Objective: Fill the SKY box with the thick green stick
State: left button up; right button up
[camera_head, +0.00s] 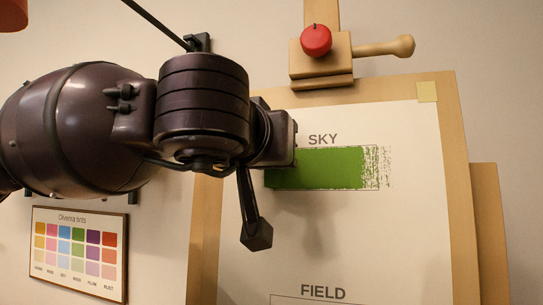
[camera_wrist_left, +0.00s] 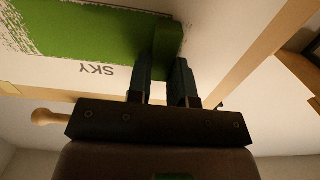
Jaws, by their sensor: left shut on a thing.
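The SKY box (camera_head: 320,168) is on the white sheet (camera_head: 410,220), under the word SKY. Green covers it from its left part to near its right edge, where the paint turns ragged and streaky, with white showing through and some marks past the outline. My left gripper (camera_wrist_left: 163,68) is shut on the thick green stick (camera_wrist_left: 167,38), whose tip is at the green patch in the left wrist view. In the head view my left arm hides the stick and the patch's left end. My right gripper is in neither view.
The sheet is on a wooden easel (camera_head: 457,200) with a red ball-like knob (camera_head: 316,40) and a wooden handle (camera_head: 385,48) on top. A FIELD box (camera_head: 325,297) lies lower down. A colour chart (camera_head: 78,254) hangs at lower left.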

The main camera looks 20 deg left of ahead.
aim_at(334, 157)
pick_arm(q)
jog(key=shift+d, duration=0.15)
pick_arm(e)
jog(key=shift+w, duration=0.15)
pick_arm(q)
jog(key=d, duration=0.4)
jog(key=shift+d, duration=0.6)
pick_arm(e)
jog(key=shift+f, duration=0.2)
pick_arm(q)
jog(key=shift+d, duration=0.1)
jog(key=shift+d, duration=1.3)
